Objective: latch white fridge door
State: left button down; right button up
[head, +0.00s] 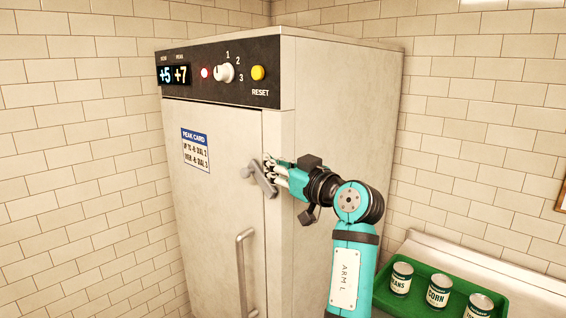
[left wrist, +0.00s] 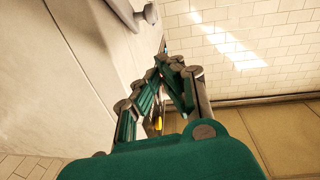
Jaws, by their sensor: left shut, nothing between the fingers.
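The white fridge (head: 215,135) stands in the corner in the head view, its door looking flush with the body. A grey latch lever (head: 263,181) sits near the door's right edge, slanting down to the right. A long vertical grey handle (head: 241,270) is below it. My left gripper (head: 272,172) is shut and empty, its fingertips right beside the latch; whether they touch cannot be told. In the left wrist view its fingers (left wrist: 170,66) come together beside a pale surface, with a grey metal part (left wrist: 124,12) above. My right gripper is not in view.
The fridge's dark panel (head: 185,88) has displays reading +5 and +7, a lit red lamp (head: 204,73), a dial (head: 224,73) and a yellow reset button (head: 258,73). A peak card (head: 195,149) is on the door. A green tray (head: 414,303) with cans stands at lower right.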

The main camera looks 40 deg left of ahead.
aim_at(254, 166)
pick_arm(q)
jog(key=a+p, duration=0.1)
jog(key=a, duration=0.1)
jog(key=w+a+f+p, duration=0.1)
jog(key=a, duration=0.2)
jog(key=a+f+p, duration=0.1)
jog(key=a, duration=0.1)
jog(key=shift+w+a+f, duration=0.2)
jog(key=shift+w+a, duration=0.05)
jog(key=shift+a, duration=0.1)
